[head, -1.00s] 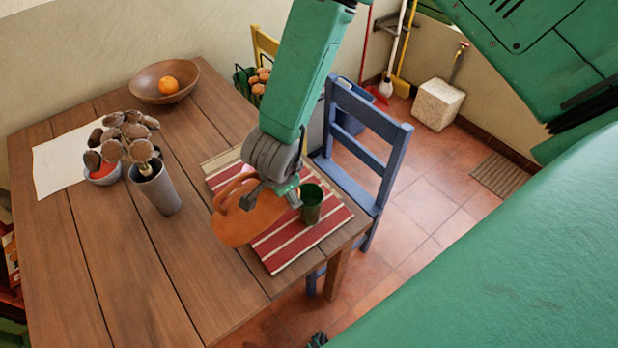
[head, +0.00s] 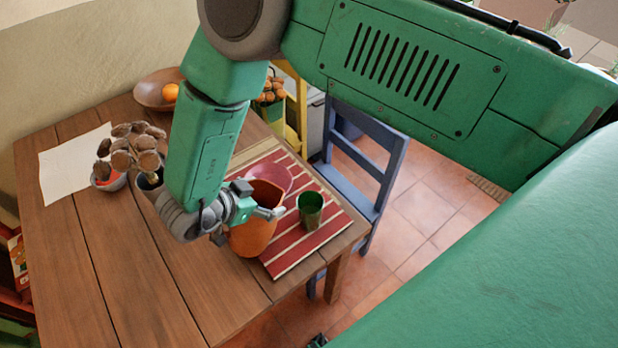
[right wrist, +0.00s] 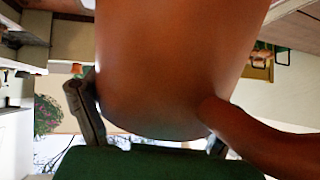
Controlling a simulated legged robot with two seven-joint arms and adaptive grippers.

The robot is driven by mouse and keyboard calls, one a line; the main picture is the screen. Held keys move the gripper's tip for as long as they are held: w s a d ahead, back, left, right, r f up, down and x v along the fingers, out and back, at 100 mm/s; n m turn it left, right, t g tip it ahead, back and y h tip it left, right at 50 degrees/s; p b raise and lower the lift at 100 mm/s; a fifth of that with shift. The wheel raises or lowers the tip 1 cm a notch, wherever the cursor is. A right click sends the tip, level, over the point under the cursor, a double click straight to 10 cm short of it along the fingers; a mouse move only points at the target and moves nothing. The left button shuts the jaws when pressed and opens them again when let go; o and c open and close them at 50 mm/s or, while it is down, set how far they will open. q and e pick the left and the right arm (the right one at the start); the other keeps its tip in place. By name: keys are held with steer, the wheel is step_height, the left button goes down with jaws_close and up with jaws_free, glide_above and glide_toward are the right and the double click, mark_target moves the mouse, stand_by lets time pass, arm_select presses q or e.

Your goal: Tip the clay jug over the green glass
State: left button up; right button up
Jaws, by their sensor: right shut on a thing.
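The orange-brown clay jug (head: 257,232) is near upright at the left edge of the striped mat, its open mouth facing up. My right gripper (head: 244,207) is shut on the jug at its upper side. I cannot tell whether the jug's base touches the table. In the right wrist view the jug (right wrist: 170,60) fills the middle between the fingers, its handle at lower right. The green glass (head: 310,206) stands upright on the mat, to the right of the jug and apart from it. My left gripper is not in view.
A pink-red plate (head: 276,177) lies on the striped mat (head: 300,252) behind the jug. A pot with dried brown flower heads (head: 140,155) stands left of my right arm. A blue chair (head: 366,165) is at the table's right edge. The front of the wooden table (head: 150,285) is clear.

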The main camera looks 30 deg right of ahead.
steer(key=b, duration=0.1)
steer(key=a+h+b, duration=0.2)
steer(key=shift+w+a+f, duration=0.1)
steer(key=shift+w+f, duration=0.15)
steer(key=shift+f, duration=0.05)
steer(key=shift+a+r+n+h+b, duration=0.1)
steer(key=shift+a+n+h+b, duration=0.25)
steer(key=shift+h+b, duration=0.6)
steer(key=shift+r, duration=0.1)
